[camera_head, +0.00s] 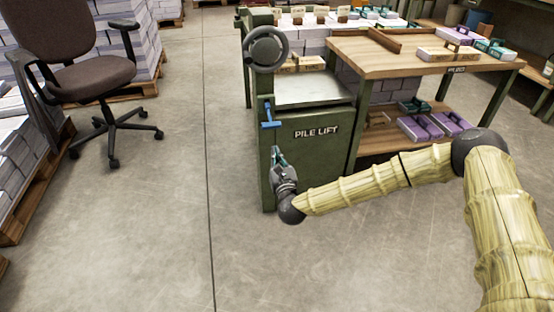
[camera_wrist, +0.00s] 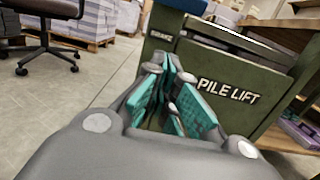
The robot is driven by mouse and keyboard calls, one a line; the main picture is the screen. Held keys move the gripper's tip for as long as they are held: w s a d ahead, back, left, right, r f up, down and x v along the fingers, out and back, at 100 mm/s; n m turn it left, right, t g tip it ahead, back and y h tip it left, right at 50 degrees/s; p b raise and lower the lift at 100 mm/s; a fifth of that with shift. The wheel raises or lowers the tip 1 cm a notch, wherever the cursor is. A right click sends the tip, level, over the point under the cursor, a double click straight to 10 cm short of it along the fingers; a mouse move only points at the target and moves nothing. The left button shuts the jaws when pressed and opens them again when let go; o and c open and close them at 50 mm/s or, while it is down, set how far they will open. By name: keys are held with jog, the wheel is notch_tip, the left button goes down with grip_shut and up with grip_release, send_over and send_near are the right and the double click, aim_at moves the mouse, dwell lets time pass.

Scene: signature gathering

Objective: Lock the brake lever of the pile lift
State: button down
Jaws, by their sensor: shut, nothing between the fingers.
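The pile lift (camera_head: 312,150) is a dark green cabinet with a white name label, a metal top plate and a handwheel on its post. Its brake lever (camera_head: 268,115) is a blue T-shaped handle on the narrow front post, with the crossbar at its lower end. My gripper (camera_head: 276,152) is below the lever, apart from it and in front of the post. In the wrist view my gripper (camera_wrist: 169,66) has its teal-padded fingers shut and empty. A brake label shows above the fingers on the pile lift (camera_wrist: 238,92).
A wooden table (camera_head: 410,65) with boxes and paper bundles adjoins the lift on the right. An office chair (camera_head: 85,75) and pallets of paper stacks (camera_head: 25,150) stand at the left. The floor (camera_head: 170,200) between them and the lift is clear.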

aim_at(269, 114)
jog(key=w+a+r+b, duration=0.1)
jog(key=w+r+b, duration=0.1)
jog(key=w+r, duration=0.2)
jog(key=shift+w+r, duration=0.15)
jog(key=shift+w, duration=0.2)
dwell(0.4)
jog(key=shift+d+r, duration=0.15)
